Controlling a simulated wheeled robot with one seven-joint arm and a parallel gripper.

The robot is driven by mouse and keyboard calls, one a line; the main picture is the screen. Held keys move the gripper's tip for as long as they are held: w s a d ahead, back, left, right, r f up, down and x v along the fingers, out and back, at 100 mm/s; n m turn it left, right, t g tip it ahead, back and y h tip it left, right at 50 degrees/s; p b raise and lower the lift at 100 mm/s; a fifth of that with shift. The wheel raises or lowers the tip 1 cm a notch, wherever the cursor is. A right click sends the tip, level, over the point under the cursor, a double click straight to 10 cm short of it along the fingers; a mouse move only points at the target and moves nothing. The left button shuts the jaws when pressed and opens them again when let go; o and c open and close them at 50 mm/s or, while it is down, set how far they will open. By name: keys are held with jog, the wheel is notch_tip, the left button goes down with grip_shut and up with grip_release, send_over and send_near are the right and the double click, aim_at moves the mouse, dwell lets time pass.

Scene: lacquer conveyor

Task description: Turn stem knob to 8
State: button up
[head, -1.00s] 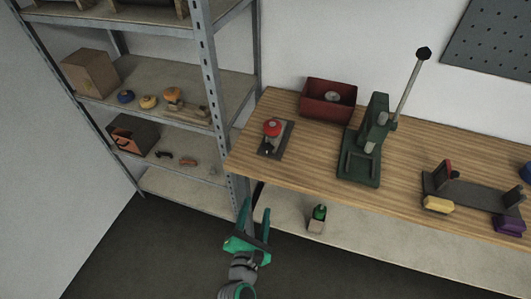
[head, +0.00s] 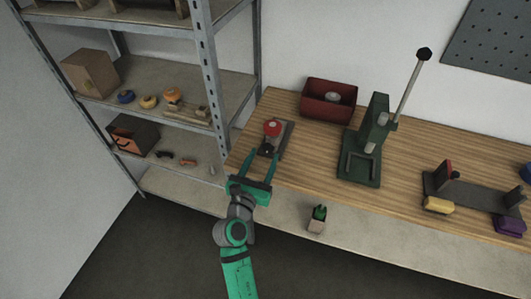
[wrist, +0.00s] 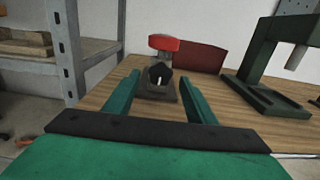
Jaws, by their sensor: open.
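A small fixture on a dark base plate (head: 286,138) stands at the left end of the workbench. It has a red round top (head: 272,128) and, lower at its front, a dark knob (wrist: 159,74) with a pale pointer mark. I cannot tell for sure which part is the stem knob, and no numbers are readable. My gripper (head: 262,157) is open and empty, at the bench's front edge just in front of the fixture. In the wrist view, the dark knob appears between the two green fingers, beyond their tips, apparently untouched.
A green lever press (head: 361,165) and a red bin (head: 328,101) stand to the right and behind on the wooden bench (head: 310,180). A metal shelf post (head: 212,75) rises close on the left. A green-topped bottle (head: 319,214) is on the lower shelf.

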aim_at(269, 146)
jog(key=shift+x, duration=1.5)
jog(key=c, duration=1)
jog(key=shift+c, duration=0.2)
